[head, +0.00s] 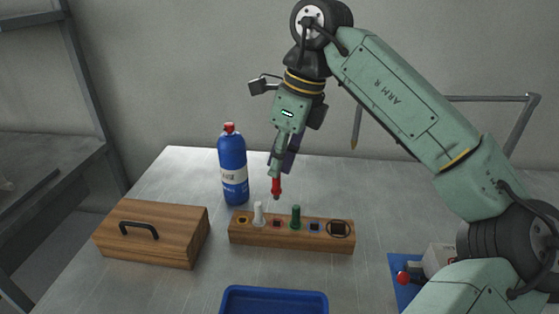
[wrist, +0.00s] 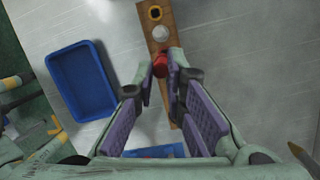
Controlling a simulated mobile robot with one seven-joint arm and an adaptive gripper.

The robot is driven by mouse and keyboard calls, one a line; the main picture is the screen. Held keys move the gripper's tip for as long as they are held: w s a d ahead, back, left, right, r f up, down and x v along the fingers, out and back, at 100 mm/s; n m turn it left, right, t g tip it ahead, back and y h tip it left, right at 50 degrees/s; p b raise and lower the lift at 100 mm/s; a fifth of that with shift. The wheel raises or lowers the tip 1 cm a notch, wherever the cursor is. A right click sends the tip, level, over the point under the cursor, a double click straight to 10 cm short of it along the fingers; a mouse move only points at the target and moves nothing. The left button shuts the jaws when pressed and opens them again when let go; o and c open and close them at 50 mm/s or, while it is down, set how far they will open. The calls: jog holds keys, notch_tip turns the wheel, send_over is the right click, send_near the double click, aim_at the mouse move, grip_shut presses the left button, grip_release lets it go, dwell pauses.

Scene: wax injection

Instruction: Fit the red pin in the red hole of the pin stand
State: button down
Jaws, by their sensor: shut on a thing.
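My gripper (head: 276,176) points down and is shut on the red pin (head: 276,188). The pin hangs roughly upright, its lower end above the wooden pin stand (head: 290,239), apart from it. In the head view it lines up with the red hole (head: 277,224), between the white pin (head: 258,213) and the green pin (head: 296,216); the depth offset is hard to tell. In the wrist view the red pin (wrist: 160,66) sits between the fingertips, next to the white pin (wrist: 161,35), and hides the red hole.
A yellow-ringed hole (head: 242,219) and a blue hole (head: 315,226) show empty. A blue bottle (head: 232,172) stands behind the stand, a wooden box with a handle (head: 152,236) to its left, a blue tray (head: 274,292) in front.

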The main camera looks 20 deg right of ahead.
aim_at(279, 190)
jog(key=shift+s+d+b+x, duration=0.1)
jog(key=shift+d+b+x, duration=0.1)
jog(key=shift+b+x, duration=0.65)
jog(key=shift+s+d+b+x, duration=0.1)
jog(key=shift+d+b+x, duration=0.15)
jog(key=shift+b+x, duration=0.55)
jog(key=shift+s+d+b+x, duration=0.15)
jog(key=shift+b+x, duration=0.3)
jog(key=shift+x, duration=0.75)
jog(key=shift+d+b+x, duration=0.2)
jog(key=shift+b+x, duration=0.45)
jog(key=shift+x, duration=0.15)
jog(key=shift+d+b+x, duration=0.15)
jog(key=shift+b+x, duration=0.5)
jog(key=shift+x, duration=0.2)
jog(key=c, duration=1.6)
grip_release()
jog(key=shift+o, duration=0.2)
jog(key=v, duration=1.2)
jog(key=shift+s+f, duration=0.1)
jog(key=shift+s, duration=0.05)
